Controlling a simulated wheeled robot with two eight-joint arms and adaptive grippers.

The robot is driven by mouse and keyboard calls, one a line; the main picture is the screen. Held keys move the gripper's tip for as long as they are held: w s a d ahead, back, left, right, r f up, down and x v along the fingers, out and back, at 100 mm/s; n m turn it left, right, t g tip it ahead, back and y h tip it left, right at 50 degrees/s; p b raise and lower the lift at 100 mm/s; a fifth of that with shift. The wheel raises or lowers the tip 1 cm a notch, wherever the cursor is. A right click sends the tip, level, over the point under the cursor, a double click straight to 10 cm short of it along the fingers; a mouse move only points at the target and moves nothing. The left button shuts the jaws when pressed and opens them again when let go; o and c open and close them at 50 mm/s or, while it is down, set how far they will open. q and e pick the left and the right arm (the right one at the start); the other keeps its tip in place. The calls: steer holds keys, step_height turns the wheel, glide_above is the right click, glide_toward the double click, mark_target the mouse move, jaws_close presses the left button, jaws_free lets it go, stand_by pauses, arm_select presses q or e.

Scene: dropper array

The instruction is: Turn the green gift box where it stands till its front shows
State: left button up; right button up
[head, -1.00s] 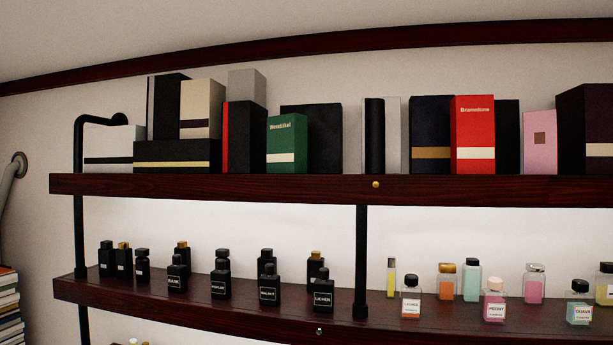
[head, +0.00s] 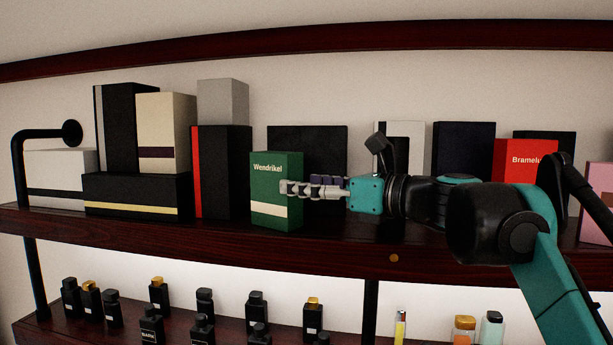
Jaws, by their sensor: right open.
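The green gift box (head: 268,192) stands upright on the upper shelf, left of the middle of the head view. Its face with the name "Wendrikel" and a cream band shows toward me, and a narrow right side shows too. My right gripper (head: 290,189) comes in from the right, with its fingertips in front of the box's right part. The fingers cover a little of the front's right edge and the side. Whether they touch the box I cannot tell. The right gripper is open. My left gripper is not in view.
A black box with a red edge (head: 222,172) stands close left of the green box, and a large black box (head: 325,140) stands behind it. A red box (head: 520,160) is partly behind my right arm. The shelf's front edge (head: 200,235) lies below, with small black bottles underneath.

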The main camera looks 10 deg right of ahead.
mark_target(289, 178)
steer(key=s+a, duration=0.1)
steer(key=a+r+p, duration=0.1)
steer(key=a, duration=0.1)
steer(key=shift+s+r, duration=0.2)
steer(key=shift+s, duration=0.2)
steer(key=w+a, duration=0.1)
steer(key=w, duration=0.2)
steer(key=w+a+f, duration=0.1)
steer(key=w, duration=0.1)
steer(key=shift+w+a+p, duration=0.15)
steer(key=shift+a+p, duration=0.15)
steer(key=shift+p, duration=0.1)
steer(key=shift+s+r, duration=0.25)
steer(key=shift+s, duration=0.65)
steer(key=shift+w+f, duration=0.2)
steer(key=shift+w, duration=0.35)
steer(key=c, duration=1.3)
steer(key=shift+s+r+n+p, duration=0.1)
steer(key=shift+r+n+p, duration=0.1)
steer(key=shift+n+p, duration=0.15)
steer(key=shift+s+g+y, duration=0.1)
steer(key=shift+g+y, duration=0.2)
steer(key=shift+f, duration=0.15)
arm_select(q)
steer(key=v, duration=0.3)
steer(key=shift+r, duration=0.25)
arm_select(e)
steer(key=shift+d, duration=0.2)
